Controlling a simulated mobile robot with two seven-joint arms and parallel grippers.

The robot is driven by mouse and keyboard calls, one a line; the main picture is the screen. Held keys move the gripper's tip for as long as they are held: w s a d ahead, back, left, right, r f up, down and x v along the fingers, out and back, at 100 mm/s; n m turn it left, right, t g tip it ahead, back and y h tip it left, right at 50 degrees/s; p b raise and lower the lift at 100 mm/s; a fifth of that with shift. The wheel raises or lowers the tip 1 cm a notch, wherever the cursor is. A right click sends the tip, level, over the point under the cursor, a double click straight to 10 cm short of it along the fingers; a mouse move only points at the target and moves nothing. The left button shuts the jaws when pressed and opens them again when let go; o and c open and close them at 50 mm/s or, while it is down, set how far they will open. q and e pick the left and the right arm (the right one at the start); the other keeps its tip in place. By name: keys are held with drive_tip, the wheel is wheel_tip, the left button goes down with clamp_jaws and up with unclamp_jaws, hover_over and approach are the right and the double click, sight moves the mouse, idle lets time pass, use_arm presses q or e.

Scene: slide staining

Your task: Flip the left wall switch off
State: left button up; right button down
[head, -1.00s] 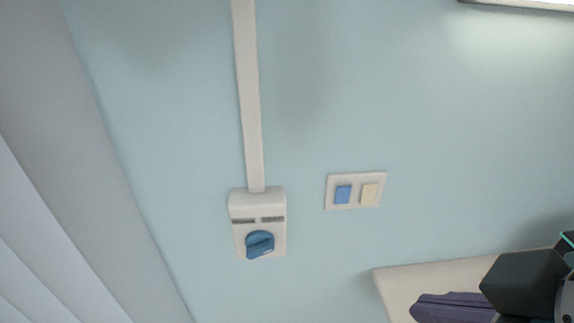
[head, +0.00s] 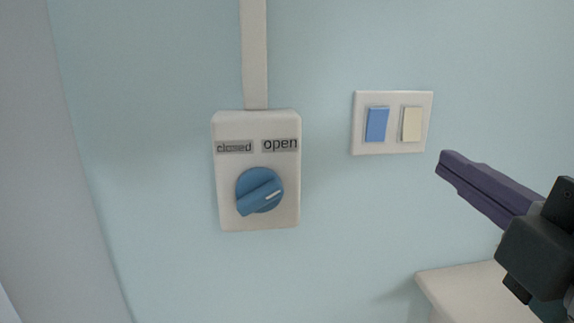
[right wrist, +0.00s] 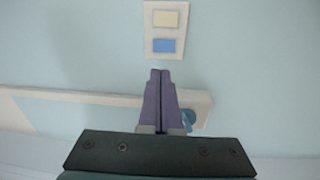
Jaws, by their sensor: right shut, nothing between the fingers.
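The white switch plate (head: 391,148) is on the blue wall, right of the centre in the head view. Its left switch (head: 376,124) is blue and its right switch (head: 411,124) is cream. My right gripper (head: 442,163) is shut and empty, with purple fingers pointing up and left, below and right of the plate, apart from it. In the right wrist view the fingertips (right wrist: 160,71) are below the plate (right wrist: 149,31), with the blue switch (right wrist: 164,45) nearer them than the cream switch (right wrist: 165,19). My left gripper is not in view.
A white box (head: 228,180) with a blue rotary knob (head: 260,191) and labels "closed" and "open" is on the wall left of the plate. A conduit (head: 254,55) runs up from it. A pale ledge (head: 470,290) juts out at lower right. The wall around the plate is clear.

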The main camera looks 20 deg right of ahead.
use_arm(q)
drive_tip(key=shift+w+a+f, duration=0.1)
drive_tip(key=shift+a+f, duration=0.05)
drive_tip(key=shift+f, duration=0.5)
use_arm(e)
drive_tip(key=shift+d+f+n, duration=0.1)
drive_tip(key=shift+f+n, duration=0.1)
drive_tip(key=shift+n, duration=0.1)
drive_tip(key=p, duration=0.2)
approach(382, 117)
drive_tip(key=x, duration=0.5)
drive_tip(key=shift+w, duration=0.35)
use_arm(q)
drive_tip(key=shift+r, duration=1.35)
use_arm(e)
drive_tip(key=shift+w+d, duration=0.2)
drive_tip(key=shift+w, duration=0.4)
